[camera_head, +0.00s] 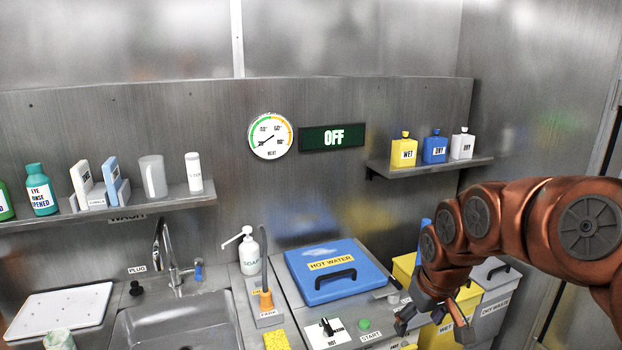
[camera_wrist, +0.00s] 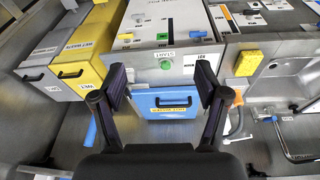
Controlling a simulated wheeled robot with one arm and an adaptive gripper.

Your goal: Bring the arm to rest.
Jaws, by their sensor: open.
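My copper-coloured arm (camera_head: 500,222) comes in from the right edge of the head view and bends downward. My gripper (camera_head: 422,322) hangs at its end, low at the right, in front of the yellow bin and right of the green start button (camera_head: 364,324). In the wrist view its two dark fingers stand wide apart with nothing between them (camera_wrist: 162,82). Beyond them are the start button (camera_wrist: 165,65) and the blue hot water lid (camera_wrist: 165,103), with its label upside down. I see no contact with anything, though the fingertips are partly hard to make out in the head view.
The yellow bin (camera_head: 404,271) and a grey bin (camera_head: 493,297) stand close to my gripper. The sink (camera_head: 180,325), a soap bottle (camera_head: 249,254) and a yellow sponge (camera_head: 277,340) are further left. A shelf (camera_head: 440,166) with three small bottles is on the wall. The wall sign reads OFF (camera_head: 334,137).

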